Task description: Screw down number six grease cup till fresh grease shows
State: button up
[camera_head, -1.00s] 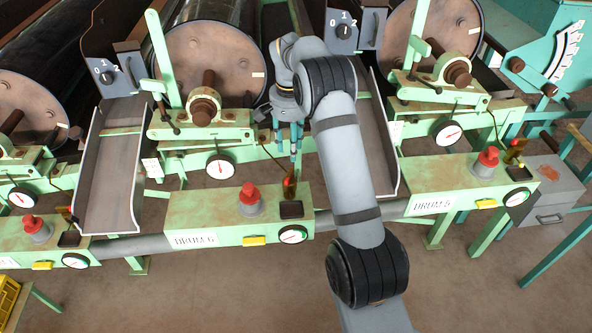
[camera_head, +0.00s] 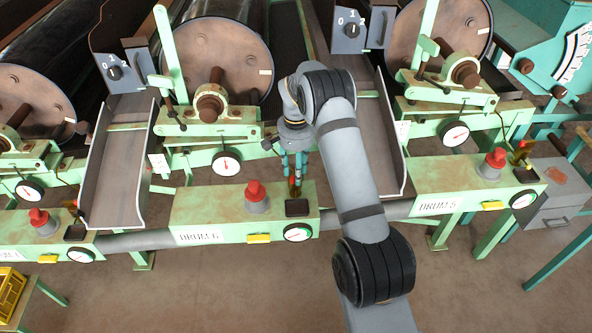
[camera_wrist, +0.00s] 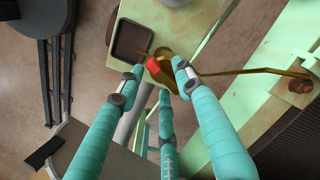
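The box labelled DRUM 6 (camera_head: 198,237) is a pale green bench section. At its right end, behind a small black tray (camera_head: 297,208), stands a small brass fitting with a red part (camera_head: 296,190). I take it for the number six grease cup. In the wrist view this brass cup (camera_wrist: 159,72) sits between the fingertips, beside the black tray (camera_wrist: 132,41). My gripper (camera_head: 293,176) points down just above it. Its three teal fingers (camera_wrist: 162,79) are spread around the cup with visible gaps, and contact cannot be made out. The fingers partly hide the cup; no fresh grease is discernible.
A red knob on a grey base (camera_head: 256,196) stands left of the tray. A dial gauge (camera_head: 298,232) and yellow tag (camera_head: 259,238) are on the box front. A grey chute (camera_head: 378,140) rises at right. A thin brass rod (camera_wrist: 250,72) runs right from the cup.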

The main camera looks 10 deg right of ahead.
jog(key=shift+c, duration=0.9)
grip_shut()
jog(key=shift+m+b, duration=0.3)
jog(key=m+b, duration=0.2)
jog(key=shift+a+f+m, duration=0.15)
jog(key=shift+m, duration=0.25)
jog(key=m+b, duration=0.2)
jog(key=m, duration=0.1)
jog(key=shift+a+m, duration=0.1)
jog(key=shift+m, duration=0.2)
jog(key=m+b, duration=0.2)
jog(key=m, duration=0.2)
jog(key=shift+w, duration=0.15)
jog(key=shift+a+m+b, duration=0.1)
jog(key=shift+m+b, duration=0.6)
jog(key=shift+m, duration=1.1)
jog(key=shift+r, duration=0.2)
